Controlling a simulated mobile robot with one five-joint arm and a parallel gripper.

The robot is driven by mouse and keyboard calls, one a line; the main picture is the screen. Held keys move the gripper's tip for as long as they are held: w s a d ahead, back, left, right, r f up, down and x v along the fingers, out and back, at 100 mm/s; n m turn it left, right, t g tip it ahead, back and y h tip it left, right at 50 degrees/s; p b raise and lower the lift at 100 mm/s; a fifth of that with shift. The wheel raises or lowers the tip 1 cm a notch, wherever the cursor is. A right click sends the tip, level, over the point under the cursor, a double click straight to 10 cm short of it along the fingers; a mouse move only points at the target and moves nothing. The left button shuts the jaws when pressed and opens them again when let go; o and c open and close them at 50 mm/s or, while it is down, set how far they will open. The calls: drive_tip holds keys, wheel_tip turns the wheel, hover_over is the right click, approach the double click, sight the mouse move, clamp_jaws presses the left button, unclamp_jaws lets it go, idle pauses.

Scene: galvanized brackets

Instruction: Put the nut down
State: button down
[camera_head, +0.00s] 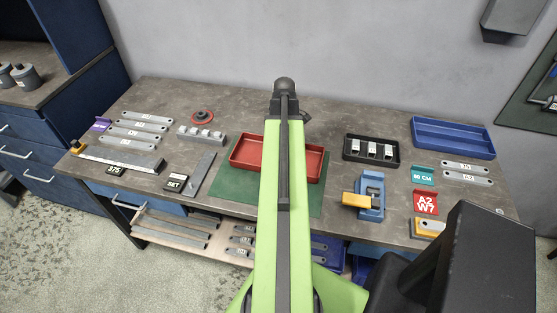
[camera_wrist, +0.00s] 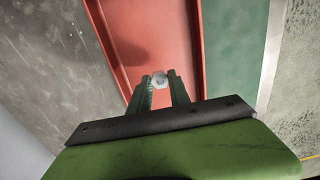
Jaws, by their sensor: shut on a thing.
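A small pale nut (camera_wrist: 159,77) is held between the tips of the two fingers of my gripper (camera_wrist: 160,83), seen in the wrist view. The gripper and nut are over the red tray (camera_wrist: 145,25), whose floor is bare where it shows. A dark shadow lies on the tray floor to the left of the fingers. How high the nut is above the floor is hard to tell. In the head view the red tray (camera_head: 246,165) lies on a green mat (camera_head: 312,199), partly covered by my arm, and the gripper and nut are hidden.
On the grey workbench (camera_head: 330,108), a black tray (camera_head: 350,155) with several pale blocks and a blue vise-like fixture (camera_head: 371,190) stand right of the red tray. An empty blue tray (camera_head: 455,130) is farther right. Flat metal bars (camera_head: 140,127) and a grey block (camera_head: 187,133) lie left.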

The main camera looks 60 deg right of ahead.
drive_tip(key=shift+w+a+f, duration=0.1)
drive_tip(key=shift+w+f, duration=0.25)
drive_tip(key=shift+w, duration=0.2)
drive_tip(key=shift+w+a+f, duration=0.1)
drive_tip(key=shift+w+f, duration=0.2)
drive_tip(key=shift+w, duration=0.2)
wheel_tip(320, 180, down, 4)
drive_tip(key=b, duration=0.4)
drive_tip(key=shift+f+b, duration=0.2)
drive_tip(key=shift+b, duration=0.2)
drive_tip(key=shift+r, duration=0.25)
drive_tip(key=shift+f, duration=0.15)
drive_tip(key=c, duration=1.2)
unclamp_jaws()
wheel_tip(320, 180, up, 12)
drive_tip(key=p, duration=1.2)
